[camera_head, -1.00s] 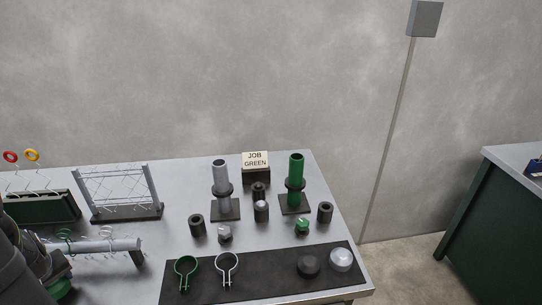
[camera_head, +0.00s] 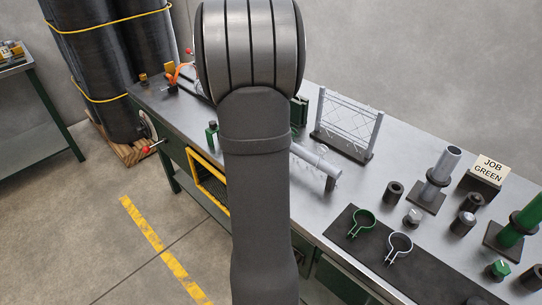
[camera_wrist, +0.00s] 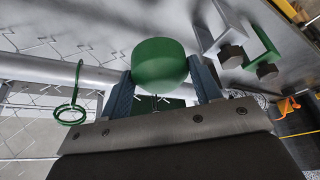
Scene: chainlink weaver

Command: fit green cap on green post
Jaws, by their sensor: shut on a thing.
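In the wrist view my gripper (camera_wrist: 162,82) is shut on a round green cap (camera_wrist: 158,60), held between its two blue-grey fingers. The cap's smooth outer side faces the camera. In the head view my own arm covers the middle, and the gripper and the held cap are hidden. The green post (camera_head: 523,220) stands upright at the right edge of the head view, with a dark collar around it and a dark square base. It is far to the right of my arm and is partly cut off by the frame.
A grey post (camera_head: 442,167) stands left of the green one, near a JOB GREEN sign (camera_head: 490,169). A green ring clamp (camera_head: 361,222) and a silver one (camera_head: 399,246) lie on a dark mat (camera_head: 345,243). A small mesh fence (camera_head: 348,125) stands at the back.

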